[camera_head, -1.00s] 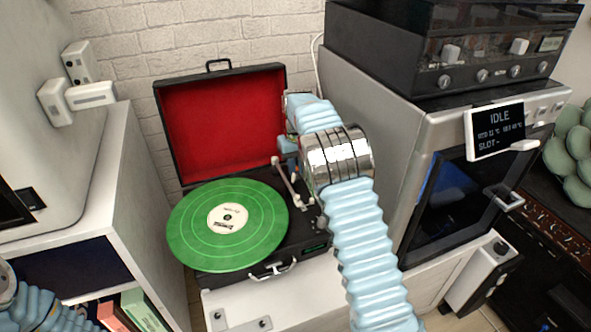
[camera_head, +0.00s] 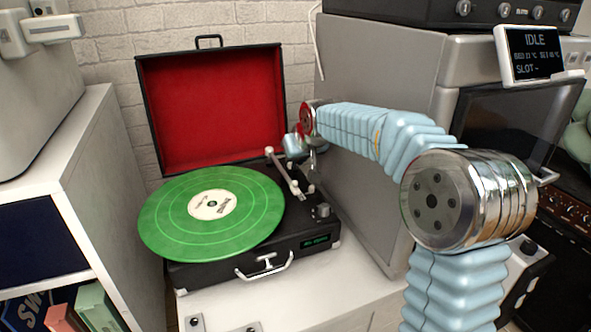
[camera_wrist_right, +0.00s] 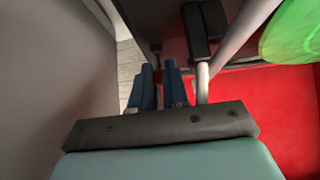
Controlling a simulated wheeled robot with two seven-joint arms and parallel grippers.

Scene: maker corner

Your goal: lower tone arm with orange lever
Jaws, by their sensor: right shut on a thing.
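The suitcase record player (camera_head: 300,248) stands open on the white cabinet, with a green record (camera_head: 240,215) on its platter. Its pale tone arm (camera_head: 283,172) lies along the deck's right side, beside the record; it also shows in the right wrist view (camera_wrist_right: 243,38). I cannot tell its height. My right gripper (camera_head: 309,162) is at the back right of the deck, close to the tone arm. My left gripper is out of view.
The red-lined lid (camera_head: 215,105) stands up behind the deck. A grey oven-like machine (camera_head: 385,70) with an IDLE display (camera_head: 535,50) is close on the right, beside my right arm. A white shelf unit (camera_head: 75,140) stands on the left.

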